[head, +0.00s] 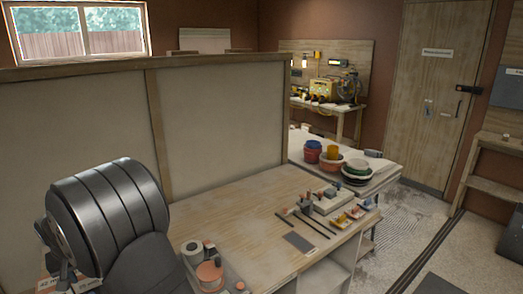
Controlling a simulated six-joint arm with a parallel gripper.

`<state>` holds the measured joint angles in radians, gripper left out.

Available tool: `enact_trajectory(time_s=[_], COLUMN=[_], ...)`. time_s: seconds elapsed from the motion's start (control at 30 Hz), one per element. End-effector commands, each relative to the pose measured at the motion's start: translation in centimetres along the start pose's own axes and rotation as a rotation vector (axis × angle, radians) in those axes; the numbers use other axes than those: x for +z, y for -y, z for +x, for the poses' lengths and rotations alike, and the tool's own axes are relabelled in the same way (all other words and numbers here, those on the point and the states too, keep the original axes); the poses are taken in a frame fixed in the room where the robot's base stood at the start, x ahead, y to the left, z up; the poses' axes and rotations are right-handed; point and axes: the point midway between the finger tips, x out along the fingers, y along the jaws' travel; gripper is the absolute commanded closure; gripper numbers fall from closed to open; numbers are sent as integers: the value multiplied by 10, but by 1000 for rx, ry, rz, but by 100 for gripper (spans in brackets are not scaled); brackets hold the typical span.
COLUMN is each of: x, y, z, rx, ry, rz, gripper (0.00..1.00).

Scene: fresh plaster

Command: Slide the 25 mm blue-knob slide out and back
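A group of small grey blocks (330,203) with little orange and pale parts on top stands near the right end of the wooden workbench (235,215). A slide with a blue knob cannot be made out among them at this size. The large dark grey ribbed rounded part at the lower left is likely my own arm, and it covers the left of the bench. My gripper is not in view.
Two dark strips (316,224) and a grey plate (299,243) lie before the blocks. Yellow and red pieces (347,218) sit beside them. Rolls and an orange round piece (209,272) stand at the front. A tall panel (215,125) backs the bench. The bench's middle is clear.

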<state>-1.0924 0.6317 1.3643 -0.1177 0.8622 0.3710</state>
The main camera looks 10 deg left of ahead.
Motion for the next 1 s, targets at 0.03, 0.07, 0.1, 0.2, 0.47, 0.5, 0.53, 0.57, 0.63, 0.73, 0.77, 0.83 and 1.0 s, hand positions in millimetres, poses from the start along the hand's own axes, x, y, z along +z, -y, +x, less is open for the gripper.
enact_trajectory(time_s=[0.03,0.07,0.1,0.2,0.47,0.5,0.53,0.57,0.63,0.73,0.77,0.83,1.0], x=[0,0,0,0,25,34,40,46,61,80,84,93,101], y=[0,0,0,0,-15,-20,-25,-29,-41,-57,-61,-69,-77], z=[0,0,0,0,-8,-10,-13,-15,-20,-26,-27,-30,-30], rx=[0,0,0,0,-97,-126,-147,-166,-204,-239,-246,-256,-263], ry=[0,0,0,0,-48,-68,-85,-101,-142,-196,-210,-237,-265], rz=[0,0,0,0,105,143,175,207,282,382,408,453,502], gripper=[82,88,96,100,100,100,100,100,100,100,100,100,100])
